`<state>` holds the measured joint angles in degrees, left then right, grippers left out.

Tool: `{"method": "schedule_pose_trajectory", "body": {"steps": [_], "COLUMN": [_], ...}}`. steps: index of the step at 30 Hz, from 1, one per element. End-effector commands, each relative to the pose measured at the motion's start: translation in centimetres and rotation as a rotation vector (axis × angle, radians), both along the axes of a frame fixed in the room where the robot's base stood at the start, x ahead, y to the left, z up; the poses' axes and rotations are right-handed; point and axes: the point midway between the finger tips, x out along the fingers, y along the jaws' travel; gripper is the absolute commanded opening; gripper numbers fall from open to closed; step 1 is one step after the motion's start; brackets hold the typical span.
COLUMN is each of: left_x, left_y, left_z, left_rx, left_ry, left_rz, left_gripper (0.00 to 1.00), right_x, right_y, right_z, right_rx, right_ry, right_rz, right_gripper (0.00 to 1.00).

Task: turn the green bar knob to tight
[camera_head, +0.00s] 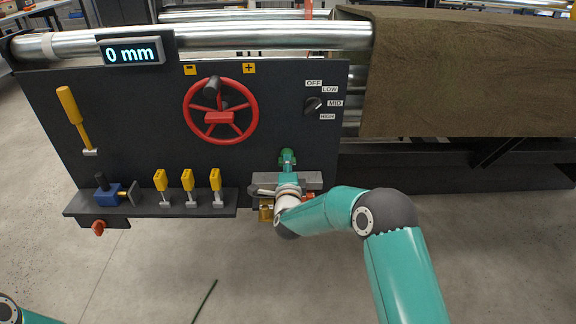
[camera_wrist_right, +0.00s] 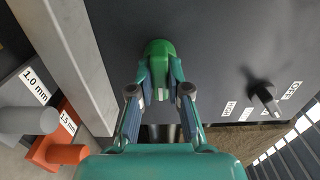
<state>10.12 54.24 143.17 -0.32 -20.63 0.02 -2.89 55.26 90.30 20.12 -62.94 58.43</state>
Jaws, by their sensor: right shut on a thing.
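The green bar knob (camera_wrist_right: 160,47) shows in the wrist view at the tips of my right gripper (camera_wrist_right: 160,85). The gripper's two fingers are closed around it from both sides and hide part of it. In the head view the knob (camera_head: 288,155) is a small green shape on the dark panel, below and right of the red handwheel, with my right gripper (camera_head: 287,178) reaching up to it. No tight marking is readable beside the knob, so its setting cannot be told. My left gripper is out of view.
The dark panel (camera_head: 140,130) carries a red handwheel (camera_head: 220,117), a black selector (camera_head: 313,105) and a display (camera_head: 132,51) reading 0 mm. Yellow-handled tools (camera_head: 188,181) stand on a ledge at left. Labelled gauge blocks (camera_wrist_right: 36,85) lie close left of my right gripper.

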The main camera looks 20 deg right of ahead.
Motion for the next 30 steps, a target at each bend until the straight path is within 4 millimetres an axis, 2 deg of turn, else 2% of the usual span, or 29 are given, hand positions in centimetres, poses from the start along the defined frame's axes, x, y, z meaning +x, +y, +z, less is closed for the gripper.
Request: {"method": "schedule_pose_trajectory", "body": {"steps": [11,21,30], "left_x": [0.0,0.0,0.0], "left_y": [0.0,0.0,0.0], "left_z": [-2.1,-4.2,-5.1], "left_rx": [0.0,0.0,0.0], "left_ry": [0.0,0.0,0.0], "left_rz": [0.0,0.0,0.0], "left_gripper": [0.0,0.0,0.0], "right_x": [-0.1,-0.1,-0.1], "right_y": [0.1,0.1,0.1], "right_z": [-0.8,-0.8,-0.8], "right_rx": [-0.174,-0.47,-0.744], "right_ry": [0.058,0.146,0.227], "right_rz": [0.001,0.003,0.006], "right_gripper": [0.0,0.0,0.0]}}
